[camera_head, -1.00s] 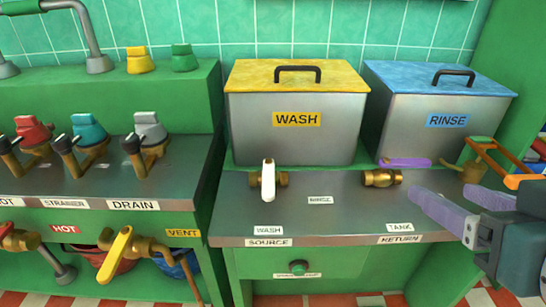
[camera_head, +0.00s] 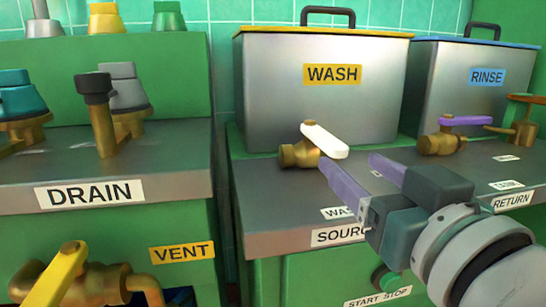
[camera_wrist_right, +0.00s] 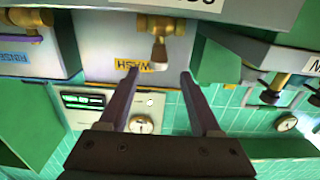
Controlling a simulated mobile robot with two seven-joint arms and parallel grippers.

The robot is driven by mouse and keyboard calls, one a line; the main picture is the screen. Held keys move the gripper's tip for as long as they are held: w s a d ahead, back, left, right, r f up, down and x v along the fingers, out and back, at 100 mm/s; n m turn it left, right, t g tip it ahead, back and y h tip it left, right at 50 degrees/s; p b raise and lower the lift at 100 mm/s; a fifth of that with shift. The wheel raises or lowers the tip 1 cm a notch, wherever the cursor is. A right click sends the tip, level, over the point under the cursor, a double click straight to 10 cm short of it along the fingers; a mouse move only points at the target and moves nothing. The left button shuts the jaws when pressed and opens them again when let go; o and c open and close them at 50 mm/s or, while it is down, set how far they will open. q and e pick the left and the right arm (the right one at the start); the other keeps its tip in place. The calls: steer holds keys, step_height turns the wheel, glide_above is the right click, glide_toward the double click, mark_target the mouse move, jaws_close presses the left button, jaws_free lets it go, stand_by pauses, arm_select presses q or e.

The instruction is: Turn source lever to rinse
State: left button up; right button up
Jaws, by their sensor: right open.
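The source lever is a white handle (camera_head: 325,140) on a brass valve (camera_head: 298,155) in front of the WASH tank (camera_head: 370,105). The handle points forward and to the right, over the counter towards the WASH source label (camera_head: 337,213). My right gripper (camera_head: 349,162) is open, its two purple fingers just in front of the white handle's free end, with nothing held. In the right wrist view the brass valve (camera_wrist_right: 158,50) shows ahead, between the open fingers (camera_wrist_right: 158,76). Contact cannot be told. The gripper partly covers the source labels. My left gripper is not in view.
A second valve with a purple handle (camera_head: 466,121) stands to the right, before the RINSE tank (camera_head: 450,95). A START STOP button (camera_head: 386,279) is below the counter edge. To the left are the DRAIN counter (camera_head: 160,180) and a yellow-handled VENT valve (camera_head: 62,275).

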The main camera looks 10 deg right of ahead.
mark_target(329, 139)
steer(key=w+b, duration=0.2)
steer(key=w, duration=0.6)
steer(key=shift+w+b, duration=0.35)
steer(key=shift+w, duration=0.15)
jaws_close()
stand_by(0.9)
